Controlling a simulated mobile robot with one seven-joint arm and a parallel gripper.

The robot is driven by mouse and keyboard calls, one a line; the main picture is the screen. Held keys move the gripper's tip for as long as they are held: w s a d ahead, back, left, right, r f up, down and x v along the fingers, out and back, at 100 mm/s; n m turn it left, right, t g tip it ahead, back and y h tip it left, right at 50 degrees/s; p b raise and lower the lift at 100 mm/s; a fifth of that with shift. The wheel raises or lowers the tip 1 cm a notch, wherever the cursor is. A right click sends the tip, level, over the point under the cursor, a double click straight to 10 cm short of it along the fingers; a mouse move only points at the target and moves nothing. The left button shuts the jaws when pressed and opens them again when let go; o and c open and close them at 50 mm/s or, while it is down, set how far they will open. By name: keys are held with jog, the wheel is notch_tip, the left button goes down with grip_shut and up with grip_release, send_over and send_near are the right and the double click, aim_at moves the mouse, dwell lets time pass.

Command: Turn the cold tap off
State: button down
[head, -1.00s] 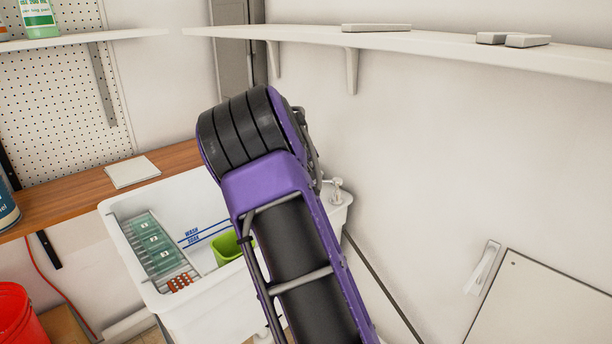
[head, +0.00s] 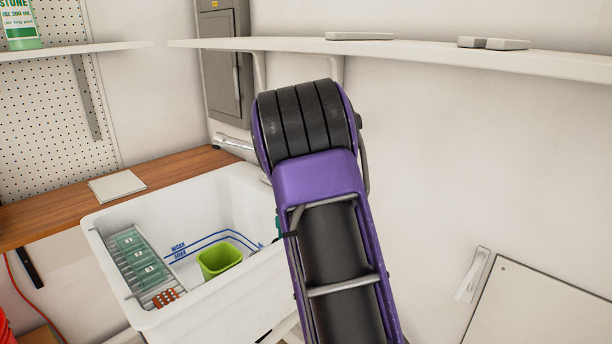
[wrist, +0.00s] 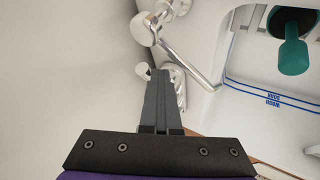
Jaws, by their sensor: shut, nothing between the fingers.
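In the wrist view, a chrome tap spout (wrist: 185,62) slants down and right from a pale round knob (wrist: 142,29). In the head view my arm hides the gripper and the sink's right rear. The white sink (head: 205,315) stands left of my arm.
A green bucket (head: 218,261) and a rack (head: 140,262) are in the sink. A teal object (wrist: 294,57) shows in the wrist view. A wooden counter (head: 60,215) lies left, a shelf (head: 430,52) above, and a grey wall box (head: 222,70) behind.

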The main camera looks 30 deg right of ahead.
jog(key=v, duration=1.7)
